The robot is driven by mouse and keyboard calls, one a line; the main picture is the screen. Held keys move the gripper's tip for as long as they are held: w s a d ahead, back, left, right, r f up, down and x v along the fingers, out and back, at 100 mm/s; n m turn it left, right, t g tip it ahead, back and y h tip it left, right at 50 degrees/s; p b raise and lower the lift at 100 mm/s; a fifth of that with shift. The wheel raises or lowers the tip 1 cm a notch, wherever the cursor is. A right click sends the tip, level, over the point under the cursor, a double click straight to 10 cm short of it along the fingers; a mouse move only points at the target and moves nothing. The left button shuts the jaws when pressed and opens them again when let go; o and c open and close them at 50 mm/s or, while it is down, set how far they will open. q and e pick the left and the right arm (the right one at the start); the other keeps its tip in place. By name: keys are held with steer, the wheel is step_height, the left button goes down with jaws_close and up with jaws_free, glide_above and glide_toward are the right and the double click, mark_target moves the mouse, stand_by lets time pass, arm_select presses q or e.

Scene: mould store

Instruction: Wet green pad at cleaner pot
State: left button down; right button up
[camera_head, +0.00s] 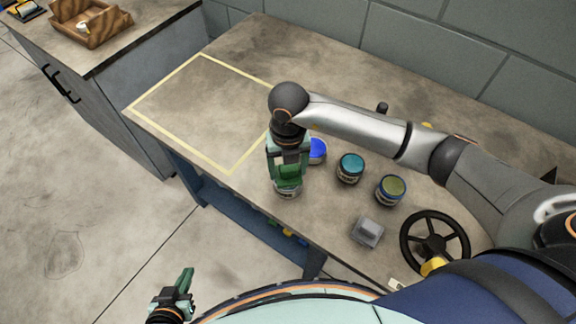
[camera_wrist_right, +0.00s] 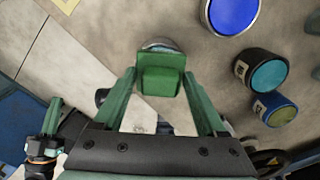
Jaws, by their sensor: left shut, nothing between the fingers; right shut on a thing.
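My right gripper (camera_head: 289,158) is shut on the green pad (camera_head: 289,171), which also shows between its fingers in the right wrist view (camera_wrist_right: 160,78). The pad is right over or in the mouth of a pot (camera_head: 287,190) near the table's front edge. Only the pot's rim (camera_wrist_right: 160,44) shows past the pad in the wrist view, so its contents are hidden and I cannot tell whether the pad touches them. My left gripper (camera_head: 184,281) is shut and empty, low over the floor in front of the table.
A blue-topped pot (camera_head: 318,150), a teal one (camera_head: 350,167) and an olive one (camera_head: 391,189) stand to the right. Further right are a grey block (camera_head: 367,232) and a black handwheel (camera_head: 435,238). A yellow-taped area (camera_head: 190,70) on the left is clear.

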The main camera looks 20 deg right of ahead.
mark_target(288, 167)
steer(key=shift+r+p, duration=2.75)
steer(key=shift+r, duration=0.75)
